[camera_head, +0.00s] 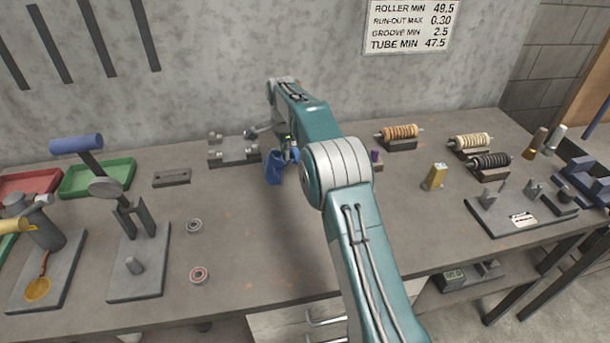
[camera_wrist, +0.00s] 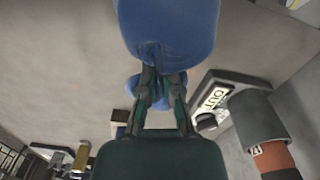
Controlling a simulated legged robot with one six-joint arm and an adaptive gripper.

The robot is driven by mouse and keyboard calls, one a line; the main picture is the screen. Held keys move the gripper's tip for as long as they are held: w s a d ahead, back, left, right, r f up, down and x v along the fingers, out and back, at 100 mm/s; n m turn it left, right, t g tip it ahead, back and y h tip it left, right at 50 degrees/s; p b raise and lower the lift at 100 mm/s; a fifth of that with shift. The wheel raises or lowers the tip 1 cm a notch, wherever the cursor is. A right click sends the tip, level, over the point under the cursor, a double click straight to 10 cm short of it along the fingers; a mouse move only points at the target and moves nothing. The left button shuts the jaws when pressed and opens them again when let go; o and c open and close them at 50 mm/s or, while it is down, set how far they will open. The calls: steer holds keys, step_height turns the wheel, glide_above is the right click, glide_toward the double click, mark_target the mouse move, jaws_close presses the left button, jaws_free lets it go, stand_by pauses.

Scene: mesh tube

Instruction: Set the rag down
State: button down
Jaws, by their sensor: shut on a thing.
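The rag (camera_head: 274,168) is a blue cloth that hangs from my gripper (camera_head: 289,153) over the back middle of the workbench. My gripper is shut on it. In the wrist view the rag (camera_wrist: 168,28) bulges out past the fingertips, and a smaller blue part shows between the fingers of my gripper (camera_wrist: 158,82). My arm hides part of the bench behind and to the right of the rag. I cannot tell whether the rag's lower end touches the bench top.
The bench top (camera_head: 245,235) is clear in front of the rag. A grey fixture (camera_head: 232,152) stands just left of it. Two bearing rings (camera_head: 194,226) lie further left. The wrist view shows a plate marked OUT (camera_wrist: 213,98).

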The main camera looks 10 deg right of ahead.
steer(key=s+d+f, duration=0.1)
steer(key=d, duration=0.2)
steer(key=s+d+f, duration=0.1)
steer(key=s+d, duration=0.1)
steer(key=s+d+f, duration=0.2)
steer(key=d, duration=0.1)
steer(key=shift+s+d+f, duration=0.1)
steer(key=shift+s+d, duration=0.15)
steer(key=shift+d, duration=0.05)
steer(key=shift+c, duration=2)
jaws_free()
